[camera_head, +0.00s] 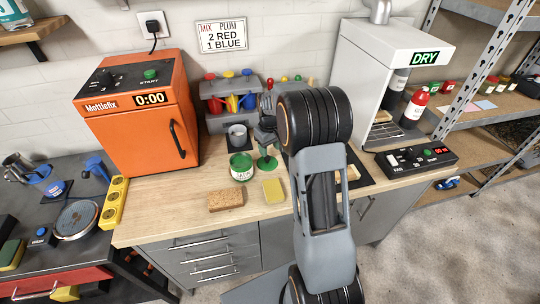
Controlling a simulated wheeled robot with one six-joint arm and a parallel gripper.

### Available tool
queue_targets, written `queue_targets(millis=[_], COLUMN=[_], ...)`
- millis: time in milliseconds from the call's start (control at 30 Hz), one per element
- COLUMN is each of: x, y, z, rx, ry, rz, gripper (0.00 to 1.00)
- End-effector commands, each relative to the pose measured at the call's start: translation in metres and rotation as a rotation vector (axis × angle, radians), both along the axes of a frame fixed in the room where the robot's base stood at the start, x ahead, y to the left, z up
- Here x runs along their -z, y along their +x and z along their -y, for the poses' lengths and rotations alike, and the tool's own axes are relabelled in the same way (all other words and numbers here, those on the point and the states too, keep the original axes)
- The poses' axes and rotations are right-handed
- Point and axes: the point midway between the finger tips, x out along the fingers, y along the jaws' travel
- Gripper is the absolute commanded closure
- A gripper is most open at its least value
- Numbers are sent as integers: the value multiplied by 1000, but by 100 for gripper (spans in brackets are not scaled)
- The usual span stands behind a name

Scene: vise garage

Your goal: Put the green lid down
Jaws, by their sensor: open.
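The green lid (257,171) is a flat green disc that appears to lie on the wooden worktop, just right of a green can (241,174). The can has a white label and stands upright, green at its top. My gripper (265,152) is open and points down right over the lid. My fingers are small and dark here, so I cannot tell whether they touch the lid. The gripper covers part of the lid's far side.
A brown sponge block (226,200) and a yellow sponge (273,190) lie in front. An orange oven (140,120) is left; a white drying machine (365,70) is right. Bare worktop shows front left.

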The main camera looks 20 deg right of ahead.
Motion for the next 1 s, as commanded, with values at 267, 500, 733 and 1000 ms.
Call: queue_targets(millis=[267,500,733,1000], x=[-50,-74,-115,-132], y=[0,-3,-53,-151], z=[0,-2,-38,-86], rx=[0,2,41,122], ry=[0,-1,-14,-1], rz=[3,6,92,244], gripper=[49,49,49,49])
